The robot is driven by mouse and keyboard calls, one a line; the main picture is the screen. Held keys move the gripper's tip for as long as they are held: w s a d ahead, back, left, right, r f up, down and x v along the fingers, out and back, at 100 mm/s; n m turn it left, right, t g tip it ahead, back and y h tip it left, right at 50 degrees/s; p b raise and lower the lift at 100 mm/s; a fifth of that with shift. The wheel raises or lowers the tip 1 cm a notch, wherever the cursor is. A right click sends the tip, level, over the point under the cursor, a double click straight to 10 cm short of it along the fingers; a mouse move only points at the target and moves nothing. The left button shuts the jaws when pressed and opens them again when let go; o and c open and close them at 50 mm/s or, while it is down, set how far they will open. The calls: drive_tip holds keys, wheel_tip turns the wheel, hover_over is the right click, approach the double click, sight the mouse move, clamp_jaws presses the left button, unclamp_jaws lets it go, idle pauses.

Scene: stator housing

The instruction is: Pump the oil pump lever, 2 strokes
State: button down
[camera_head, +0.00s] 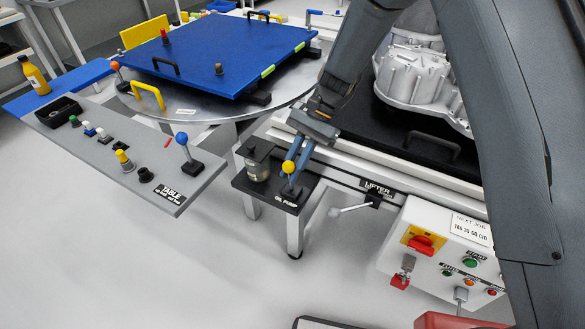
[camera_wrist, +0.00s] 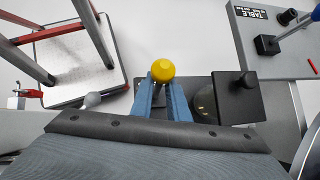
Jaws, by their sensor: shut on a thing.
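The oil pump lever has a yellow ball knob (camera_head: 288,167) and stands on the black plate (camera_head: 241,183) labelled OIL PUMP. My gripper (camera_head: 297,166) reaches down to the lever from above, its blue fingers just below and beside the knob. In the wrist view the yellow knob (camera_wrist: 163,70) sits at the fingertips, and my gripper (camera_wrist: 164,85) is shut on the lever there. The lever's shaft is mostly hidden by the fingers. The pump's clear reservoir (camera_head: 258,168) with a black top stands left of the lever on the same plate.
The LIFTER lever (camera_head: 350,209) juts out right of the pump. The grey TABLE control panel (camera_head: 150,150) with a blue-knobbed lever (camera_head: 182,139) lies left. A white control box (camera_head: 440,250) stands at lower right.

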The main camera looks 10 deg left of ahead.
drive_tip(key=shift+w+a+r, duration=0.15)
drive_tip(key=shift+a+r, duration=0.15)
drive_tip(key=shift+r, duration=0.1)
drive_tip(key=c, duration=1.7)
unclamp_jaws()
drive_tip(key=shift+o, duration=0.4)
drive_tip(key=shift+d+f, duration=0.1)
drive_tip(key=shift+f, duration=0.05)
drive_tip(key=b+v, duration=0.1)
drive_tip(key=v, duration=0.6)
drive_tip(key=shift+d+r+b, duration=0.2)
drive_tip(key=shift+r+b, duration=0.1)
drive_tip(key=shift+b, duration=0.05)
drive_tip(key=shift+w, duration=0.1)
